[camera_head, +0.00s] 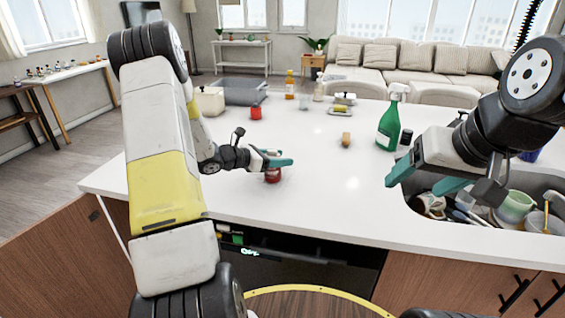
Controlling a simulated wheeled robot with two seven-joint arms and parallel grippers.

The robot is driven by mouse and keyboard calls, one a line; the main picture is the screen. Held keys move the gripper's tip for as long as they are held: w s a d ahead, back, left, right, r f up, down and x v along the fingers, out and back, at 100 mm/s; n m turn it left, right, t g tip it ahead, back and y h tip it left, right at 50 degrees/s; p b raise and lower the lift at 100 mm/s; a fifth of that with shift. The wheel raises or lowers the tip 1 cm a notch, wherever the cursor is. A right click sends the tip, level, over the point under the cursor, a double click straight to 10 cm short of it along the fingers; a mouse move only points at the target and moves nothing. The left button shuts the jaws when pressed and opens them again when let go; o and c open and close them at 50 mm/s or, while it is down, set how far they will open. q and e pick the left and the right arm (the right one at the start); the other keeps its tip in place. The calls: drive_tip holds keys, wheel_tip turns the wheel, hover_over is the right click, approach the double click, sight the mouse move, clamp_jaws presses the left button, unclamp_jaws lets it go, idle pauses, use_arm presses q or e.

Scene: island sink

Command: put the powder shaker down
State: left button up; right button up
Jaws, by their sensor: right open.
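The powder shaker (272,176), a small red can, is upright at the near left part of the white counter. Its top is hidden by the teal fingers of my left gripper (274,160), which is shut on it. Its base is at or very close to the counter top; I cannot tell whether it touches. My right gripper (428,184) is open and empty, over the counter by the left rim of the sink, right of the shaker.
A green spray bottle (389,124) and a dark jar (405,138) stand by the sink (415,205), which holds dishes. The counter around the shaker is clear.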

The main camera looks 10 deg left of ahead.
use_arm(q)
drive_tip(key=c, duration=0.9)
drive_tip(key=shift+r, duration=0.1)
